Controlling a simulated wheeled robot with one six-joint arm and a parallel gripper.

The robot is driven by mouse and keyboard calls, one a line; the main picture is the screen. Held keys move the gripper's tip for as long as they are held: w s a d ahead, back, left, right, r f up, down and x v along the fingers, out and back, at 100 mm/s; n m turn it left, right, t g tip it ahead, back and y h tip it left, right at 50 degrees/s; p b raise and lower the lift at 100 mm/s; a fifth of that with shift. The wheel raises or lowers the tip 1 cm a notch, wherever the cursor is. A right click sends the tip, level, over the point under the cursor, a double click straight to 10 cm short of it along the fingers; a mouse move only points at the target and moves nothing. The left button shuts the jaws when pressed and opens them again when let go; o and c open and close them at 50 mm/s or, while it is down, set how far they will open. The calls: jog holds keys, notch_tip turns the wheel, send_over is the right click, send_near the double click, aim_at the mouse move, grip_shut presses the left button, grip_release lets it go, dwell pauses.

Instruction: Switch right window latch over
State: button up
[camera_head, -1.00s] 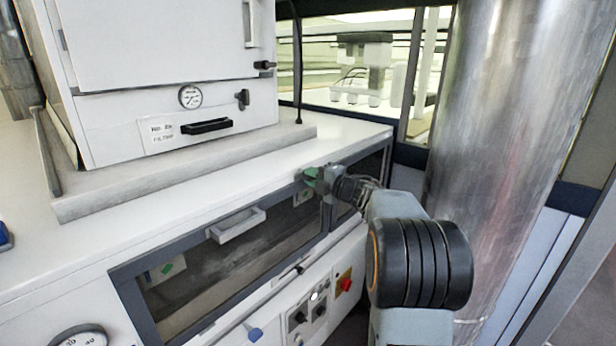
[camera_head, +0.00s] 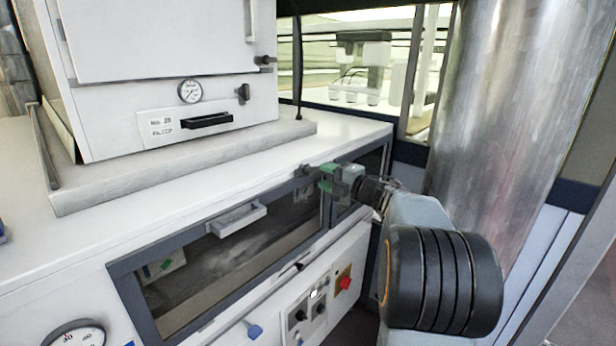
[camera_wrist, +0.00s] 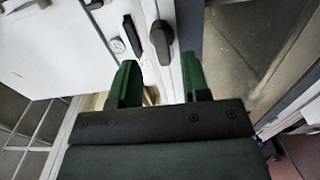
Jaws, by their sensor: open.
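A dark window latch (camera_wrist: 162,42) with a rounded base and a short lever sits on a pale frame strip in the wrist view. It lies ahead of my gripper (camera_wrist: 160,80), roughly in line with the gap between the two green fingers. The fingers are open, with nothing between them, and appear apart from the latch. In the head view my gripper (camera_head: 324,178) is at the upper right part of the dark-framed window (camera_head: 190,321) in the white cabinet. The latch cannot be made out clearly there, being small and partly behind the fingers.
A white pull handle (camera_head: 238,219) sits on the window's upper frame. Below are a red switch (camera_head: 345,283), dark knobs and a blue knob (camera_head: 254,331). A white oven box (camera_head: 170,100) stands on the cabinet top. A large metal column (camera_head: 500,100) stands close right of my arm.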

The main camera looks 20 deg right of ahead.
jog(key=b+v, duration=0.1)
jog(key=v, duration=0.7)
jog(key=shift+s+b, duration=0.2)
jog(key=shift+b, duration=0.1)
jog(key=shift+a, duration=0.1)
